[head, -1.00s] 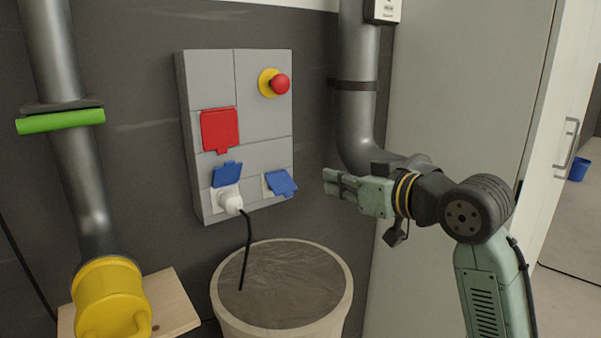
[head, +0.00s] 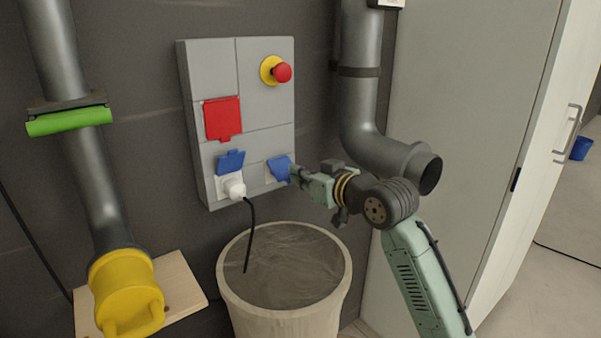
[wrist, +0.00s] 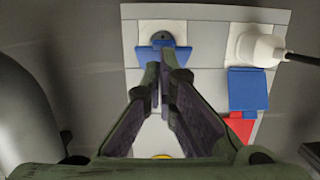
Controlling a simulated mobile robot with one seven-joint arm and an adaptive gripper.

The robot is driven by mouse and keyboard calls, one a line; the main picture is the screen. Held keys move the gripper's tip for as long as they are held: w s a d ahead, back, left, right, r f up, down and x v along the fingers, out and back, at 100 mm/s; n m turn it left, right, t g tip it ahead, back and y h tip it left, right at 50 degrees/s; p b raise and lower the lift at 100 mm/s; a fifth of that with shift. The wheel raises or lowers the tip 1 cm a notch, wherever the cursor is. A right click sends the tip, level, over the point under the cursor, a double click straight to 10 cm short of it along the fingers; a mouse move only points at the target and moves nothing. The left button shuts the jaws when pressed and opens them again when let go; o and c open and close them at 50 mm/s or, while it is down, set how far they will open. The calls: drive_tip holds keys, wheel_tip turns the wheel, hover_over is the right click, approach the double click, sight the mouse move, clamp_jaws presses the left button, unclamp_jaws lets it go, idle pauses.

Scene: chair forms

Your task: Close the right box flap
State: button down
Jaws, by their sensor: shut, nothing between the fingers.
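The right blue flap (head: 279,168) is on the lower right of the grey wall box (head: 268,103). It is open, tilted out from the box. In the wrist view the flap (wrist: 183,56) lies behind my fingertips, and its grey round socket (wrist: 157,38) shows uncovered. My gripper (head: 293,173) is shut and empty, with its fingertips at the right side of the flap in the head view. In the wrist view my gripper (wrist: 159,66) overlaps the flap's middle; I cannot tell whether it touches.
The left blue flap (head: 231,161) is open above a white plug (head: 233,185) with a black cable. A red flap (head: 222,118) and a red emergency button (head: 282,72) are on the box. A bin (head: 285,275) stands below. A grey pipe (head: 360,100) runs close right of the box.

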drive_tip(key=shift+f+b, duration=0.15)
drive_tip(key=shift+b, duration=0.2)
drive_tip(key=shift+f+b, duration=0.25)
drive_tip(key=shift+b, duration=0.45)
drive_tip(key=shift+f+t+y+b, duration=0.25)
drive_tip(key=shift+t+y+b, duration=0.3)
drive_tip(key=shift+b, duration=0.25)
drive_tip(key=shift+w+a+f+t+y+b, duration=0.35)
drive_tip(key=shift+f+t+b, duration=0.3)
drive_tip(key=shift+b, duration=1.55)
drive_tip(key=shift+w+a+f+t+y+b, duration=0.2)
drive_tip(key=shift+w+f+t+y+b, duration=0.45)
drive_tip(key=shift+b, duration=1.55)
drive_tip(key=shift+w+a+f+t+y+b, duration=0.2)
drive_tip(key=shift+f+t+b, duration=0.45)
drive_tip(key=shift+b, duration=1.55)
drive_tip(key=shift+a+f, duration=0.1)
drive_tip(key=shift+f, duration=0.1)
